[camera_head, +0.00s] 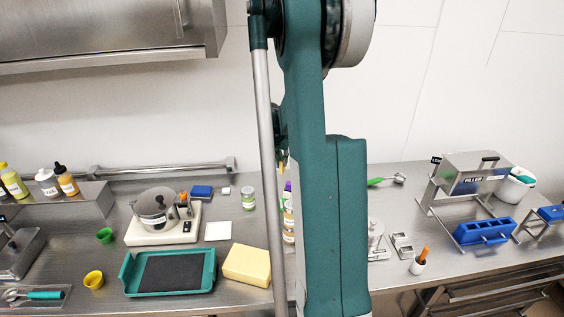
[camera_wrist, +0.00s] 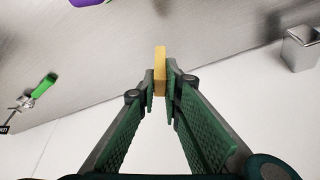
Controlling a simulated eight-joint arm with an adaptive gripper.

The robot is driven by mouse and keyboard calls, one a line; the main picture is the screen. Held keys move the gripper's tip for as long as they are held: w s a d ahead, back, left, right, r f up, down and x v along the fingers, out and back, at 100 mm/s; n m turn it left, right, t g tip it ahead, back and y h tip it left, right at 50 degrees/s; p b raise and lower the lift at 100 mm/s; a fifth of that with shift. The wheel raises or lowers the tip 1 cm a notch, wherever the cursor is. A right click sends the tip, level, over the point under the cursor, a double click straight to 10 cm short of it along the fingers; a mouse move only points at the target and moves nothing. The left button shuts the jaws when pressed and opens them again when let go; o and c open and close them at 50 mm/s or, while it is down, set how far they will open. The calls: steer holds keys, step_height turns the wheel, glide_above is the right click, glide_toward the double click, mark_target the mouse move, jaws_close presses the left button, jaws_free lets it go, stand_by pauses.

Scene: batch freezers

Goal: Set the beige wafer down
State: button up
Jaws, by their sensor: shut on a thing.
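The beige wafer (camera_wrist: 160,68) is a narrow, yellowish-beige piece seen nearly edge-on in the wrist view. My gripper (camera_wrist: 161,82) has green ribbed fingers, shut on the wafer at their tips. Most of the wafer stands out beyond the fingertips, with the steel counter (camera_wrist: 110,55) behind it. I cannot tell how far it is above the counter. In the head view my teal arm crosses the middle and hides the gripper and the part of the counter behind it.
A teal tray (camera_head: 211,271), a yellow block (camera_head: 247,265) and a pot on a white base (camera_head: 150,237) stand left of my arm. A blue mould (camera_head: 485,231) and a steel filler (camera_head: 466,180) stand right. A green-handled scoop (camera_wrist: 44,86) lies at left in the wrist view.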

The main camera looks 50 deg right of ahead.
steer(key=w+a+n, duration=0.1)
steer(key=a, duration=0.4)
steer(key=w+a+b, duration=0.1)
steer(key=w+a, duration=0.1)
steer(key=a, duration=0.4)
steer(key=w+a+r+n+t, duration=0.1)
steer(key=a, duration=0.5)
steer(key=shift+w+a+n+y+b, duration=0.15)
steer(key=shift+a+n+y+b, duration=0.05)
steer(key=shift+n+y+b, duration=0.15)
steer(key=a+n+t+b, duration=0.1)
steer(key=a+n, duration=0.2)
steer(key=a, duration=1.6)
steer(key=shift+s+a+b, duration=0.2)
steer(key=shift+s+b, duration=0.15)
steer(key=shift+s, duration=0.05)
steer(key=shift+y, duration=0.35)
steer(key=shift+f, duration=0.1)
steer(key=shift+f+b, duration=0.3)
steer(key=shift+f, duration=2.6)
steer(key=shift+f, duration=0.1)
steer(key=shift+f, duration=2)
